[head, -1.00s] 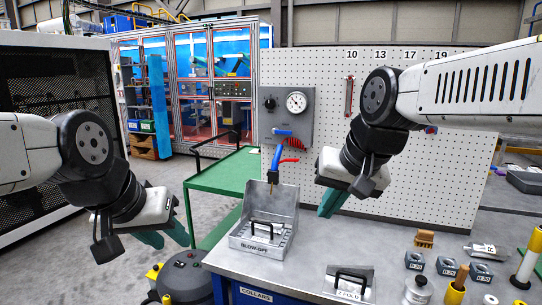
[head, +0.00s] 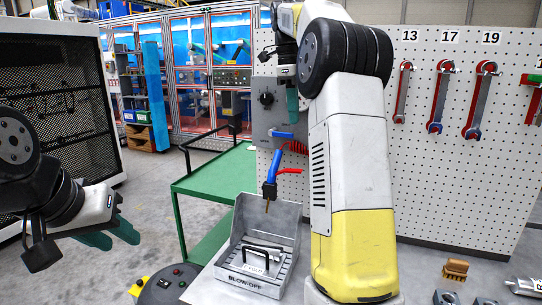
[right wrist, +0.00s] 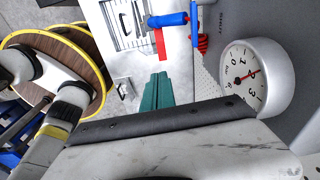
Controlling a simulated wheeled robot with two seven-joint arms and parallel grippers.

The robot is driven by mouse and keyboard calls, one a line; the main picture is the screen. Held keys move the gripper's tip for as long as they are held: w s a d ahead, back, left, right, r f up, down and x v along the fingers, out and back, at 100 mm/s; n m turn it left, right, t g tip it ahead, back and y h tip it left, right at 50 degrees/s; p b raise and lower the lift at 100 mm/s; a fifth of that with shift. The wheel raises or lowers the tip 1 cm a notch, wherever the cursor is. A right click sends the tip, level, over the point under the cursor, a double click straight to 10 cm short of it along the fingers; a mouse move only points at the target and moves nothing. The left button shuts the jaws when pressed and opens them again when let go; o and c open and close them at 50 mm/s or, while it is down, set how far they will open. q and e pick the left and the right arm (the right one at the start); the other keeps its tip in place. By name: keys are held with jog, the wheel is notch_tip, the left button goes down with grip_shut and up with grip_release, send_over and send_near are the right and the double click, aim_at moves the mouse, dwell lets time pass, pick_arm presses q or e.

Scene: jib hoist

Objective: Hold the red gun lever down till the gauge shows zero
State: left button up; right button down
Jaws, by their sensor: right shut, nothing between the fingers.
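The blue blow gun (head: 275,163) hangs nozzle-down from the grey panel (head: 268,122), above the BLOW-OFF tray. Its red lever (head: 291,171) sticks out to the right; the lever also shows in the right wrist view (right wrist: 160,44). My right gripper (head: 292,105) is raised in front of the panel, above the gun. In the right wrist view its teal fingers (right wrist: 157,90) are shut and empty, pointing towards the lever with an apparent gap. The gauge (right wrist: 255,78) shows a red needle; its exact reading is unclear. My arm hides the gauge in the head view. My left gripper (head: 112,235) is open and empty.
The metal BLOW-OFF tray (head: 285,212) holds a block with a black handle (head: 255,254). A green cart (head: 213,180) stands behind it at left. Wrenches (head: 437,98) hang on the pegboard. A red coiled hose (head: 295,147) runs beside the gun.

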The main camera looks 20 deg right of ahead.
aim_at(297, 170)
jog(key=shift+w+m, duration=0.3)
jog(key=shift+w, duration=0.15)
jog(key=f, duration=0.9)
jog(key=s+d+f, duration=0.1)
jog(key=f, duration=0.4)
jog(key=shift+d, duration=0.1)
